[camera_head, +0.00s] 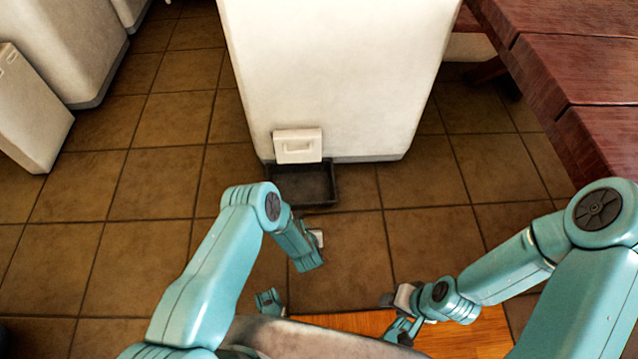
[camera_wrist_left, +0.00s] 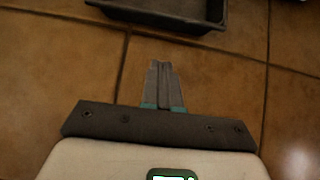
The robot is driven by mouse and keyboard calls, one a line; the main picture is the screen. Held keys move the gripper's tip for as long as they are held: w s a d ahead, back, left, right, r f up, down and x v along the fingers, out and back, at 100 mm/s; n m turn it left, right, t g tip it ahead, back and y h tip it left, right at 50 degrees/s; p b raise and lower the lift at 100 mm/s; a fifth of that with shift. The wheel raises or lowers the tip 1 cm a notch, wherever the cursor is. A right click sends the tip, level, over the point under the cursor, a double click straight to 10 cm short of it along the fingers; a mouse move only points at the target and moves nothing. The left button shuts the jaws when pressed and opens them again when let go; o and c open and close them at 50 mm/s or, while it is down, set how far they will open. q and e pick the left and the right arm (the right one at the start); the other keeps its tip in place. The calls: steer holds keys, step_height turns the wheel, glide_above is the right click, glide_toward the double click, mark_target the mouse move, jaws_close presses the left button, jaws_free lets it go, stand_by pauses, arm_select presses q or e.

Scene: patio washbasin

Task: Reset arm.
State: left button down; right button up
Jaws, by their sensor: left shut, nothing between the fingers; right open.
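My left arm comes in from the lower left in the head view, bent at the elbow, with its forearm angled down. My left gripper (camera_head: 318,238) is mostly hidden behind that forearm, above the tiled floor. In the left wrist view, its fingers (camera_wrist_left: 162,72) are together, with nothing between them. My right arm comes in from the right. My right gripper (camera_head: 389,299) is low near the bottom centre, over the edge of a wooden surface (camera_head: 475,338); its fingers are small and partly hidden. It is open, and I see nothing held.
A black tray (camera_head: 322,203) lies on the floor against a white cabinet (camera_head: 340,75), below its small white hatch (camera_head: 297,146). It also shows in the left wrist view (camera_wrist_left: 165,17). A red-brown wooden table (camera_head: 590,75) stands at right. Tiled floor (camera_head: 130,215) at left is clear.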

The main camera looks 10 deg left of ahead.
arm_select(q)
steer(key=w+a+r+m+h, duration=0.1)
steer(key=a+r+m, duration=0.15)
steer(key=r, duration=0.45)
steer(key=w+a+r+m, duration=0.2)
steer(key=a+r, duration=0.1)
steer(key=r, duration=0.3)
steer(key=s+d+r+m+g+h, duration=0.2)
steer(key=s+m+g, duration=0.1)
steer(key=s+m, duration=0.65)
steer(key=s+d+r+m+g+h, duration=0.25)
steer(key=s+m, duration=0.45)
steer(key=m, duration=0.5)
steer(key=s+d+r+m+g+h, duration=0.1)
steer(key=s+d+m+g, duration=0.15)
steer(key=s+m, duration=0.7)
step_height(320, 180, up, 31)
steer(key=d+m+p, duration=0.1)
steer(key=m+p, duration=0.1)
steer(key=p, duration=2.9)
steer(key=shift+r+p, duration=0.15)
steer(key=shift+p, duration=0.25)
steer(key=shift+d, duration=0.1)
